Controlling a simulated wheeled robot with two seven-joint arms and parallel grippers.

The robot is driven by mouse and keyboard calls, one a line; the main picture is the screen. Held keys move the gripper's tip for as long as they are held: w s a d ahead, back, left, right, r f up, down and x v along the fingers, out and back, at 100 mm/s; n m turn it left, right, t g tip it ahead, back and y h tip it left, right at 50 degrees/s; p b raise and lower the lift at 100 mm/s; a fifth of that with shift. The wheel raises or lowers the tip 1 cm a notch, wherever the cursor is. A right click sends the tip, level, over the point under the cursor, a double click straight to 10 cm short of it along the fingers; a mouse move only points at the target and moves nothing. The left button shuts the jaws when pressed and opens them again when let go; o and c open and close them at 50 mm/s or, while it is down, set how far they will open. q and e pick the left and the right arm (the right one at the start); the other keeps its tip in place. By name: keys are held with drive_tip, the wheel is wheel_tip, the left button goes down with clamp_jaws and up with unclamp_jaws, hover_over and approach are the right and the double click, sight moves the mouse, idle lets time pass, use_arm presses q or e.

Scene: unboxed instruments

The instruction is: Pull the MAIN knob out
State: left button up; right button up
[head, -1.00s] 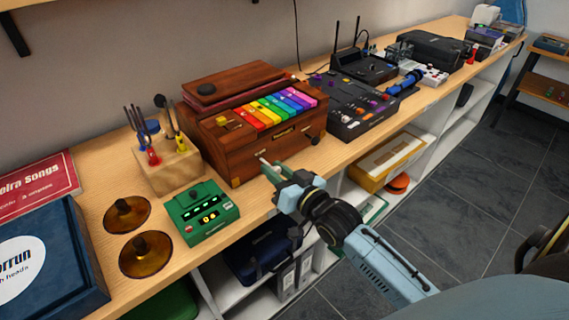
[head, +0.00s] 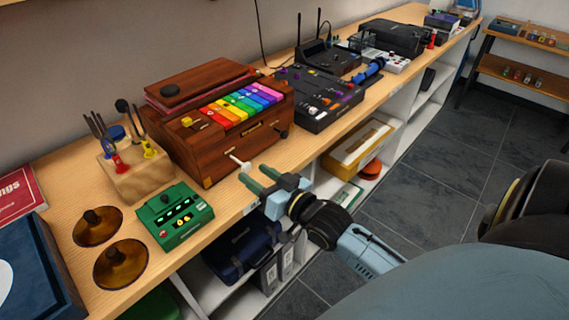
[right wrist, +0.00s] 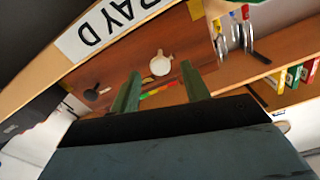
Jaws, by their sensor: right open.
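A white knob (head: 244,166) stands out on a pale stem from the front of the brown wooden instrument (head: 215,163) with rainbow keys. I take it for the MAIN knob, though no label on it is readable. In the right wrist view the white knob (right wrist: 160,65) shows between the two green fingertips, beyond them. My right gripper (head: 255,174) is open and empty, its fingers pointing at the instrument's front, just in front of the knob and apart from it. My left gripper is not in view.
A dark knob (head: 283,134) sits farther right on the instrument's front. A green box (head: 175,218) and two bronze cymbals (head: 120,262) stand to the left. A black mixer (head: 318,97) is at the right.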

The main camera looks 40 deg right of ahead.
drive_tip(key=s+d, duration=0.1)
drive_tip(key=s, duration=0.8)
drive_tip(key=shift+s+d, duration=0.2)
drive_tip(key=shift+d, duration=0.05)
drive_tip(key=s+d+f+g+h, duration=0.1)
drive_tip(key=s+f+g, duration=0.3)
drive_tip(key=f, duration=1.2)
drive_tip(key=s+f+g+h, duration=0.1)
drive_tip(key=s+f+g, duration=0.25)
drive_tip(key=f, duration=1.25)
drive_tip(key=s+a+f+n+g, duration=0.2)
drive_tip(key=s+f+g, duration=0.2)
drive_tip(key=s+f, duration=0.5)
drive_tip(key=s+a+f+n+g, duration=0.1)
drive_tip(key=s+a+f+g, duration=0.1)
drive_tip(key=s+f+g, duration=0.3)
drive_tip(key=s+f, duration=0.4)
drive_tip(key=s, duration=0.6)
drive_tip(key=shift+n+h, duration=0.4)
drive_tip(key=shift+s, duration=0.1)
